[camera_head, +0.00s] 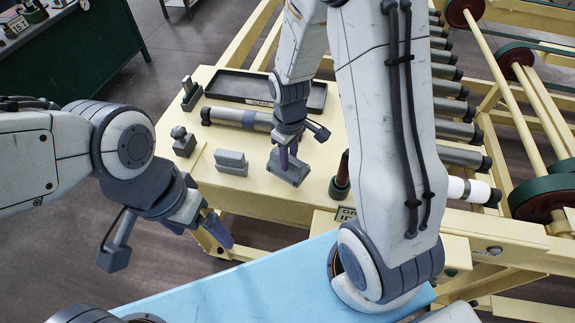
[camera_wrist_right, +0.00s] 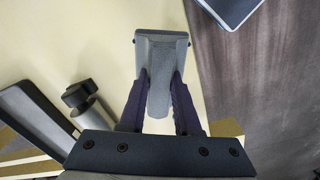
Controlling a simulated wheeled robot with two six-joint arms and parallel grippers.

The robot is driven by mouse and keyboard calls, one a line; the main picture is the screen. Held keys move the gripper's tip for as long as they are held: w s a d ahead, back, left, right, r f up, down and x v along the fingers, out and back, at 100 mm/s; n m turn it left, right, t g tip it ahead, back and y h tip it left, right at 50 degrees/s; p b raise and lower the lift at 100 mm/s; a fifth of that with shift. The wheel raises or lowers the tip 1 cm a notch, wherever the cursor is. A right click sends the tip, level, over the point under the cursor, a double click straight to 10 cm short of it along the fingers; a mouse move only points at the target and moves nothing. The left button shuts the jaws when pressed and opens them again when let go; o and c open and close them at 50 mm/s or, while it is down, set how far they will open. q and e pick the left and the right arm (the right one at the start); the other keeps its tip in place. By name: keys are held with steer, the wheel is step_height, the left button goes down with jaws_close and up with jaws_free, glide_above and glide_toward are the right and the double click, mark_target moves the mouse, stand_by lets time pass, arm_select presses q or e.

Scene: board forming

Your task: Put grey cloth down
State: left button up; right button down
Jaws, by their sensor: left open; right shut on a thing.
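My right gripper (camera_head: 287,152) points down over the cream table and is shut on a grey piece (camera_head: 288,170), which I take as the grey cloth. The piece looks stiff and block-like, at or just above the tabletop. In the right wrist view the grey cloth (camera_wrist_right: 162,65) sits between the two dark fingers of the right gripper (camera_wrist_right: 161,105), with its wider end beyond the fingertips. My left gripper (camera_head: 197,229) is open and empty, off the table's front left corner.
A grey block (camera_head: 231,162) stands left of the held piece. Behind are a grey roller (camera_head: 238,118) and a black tray (camera_head: 262,88). A brown-handled tool (camera_head: 342,172) stands to the right. Conveyor rollers (camera_head: 460,132) are at the right.

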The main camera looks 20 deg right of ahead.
steer(key=shift+s+a+f, duration=0.1)
steer(key=shift+a+f, duration=0.05)
steer(key=shift+a, duration=0.15)
steer(key=shift+f, duration=0.3)
step_height(320, 180, down, 3)
steer(key=shift+f+p, duration=0.1)
steer(key=shift+p, duration=0.45)
steer(key=shift+f, duration=0.15)
steer(key=shift+f, duration=0.2)
steer(key=c, duration=0.6)
jaws_free()
steer(key=shift+r, duration=0.15)
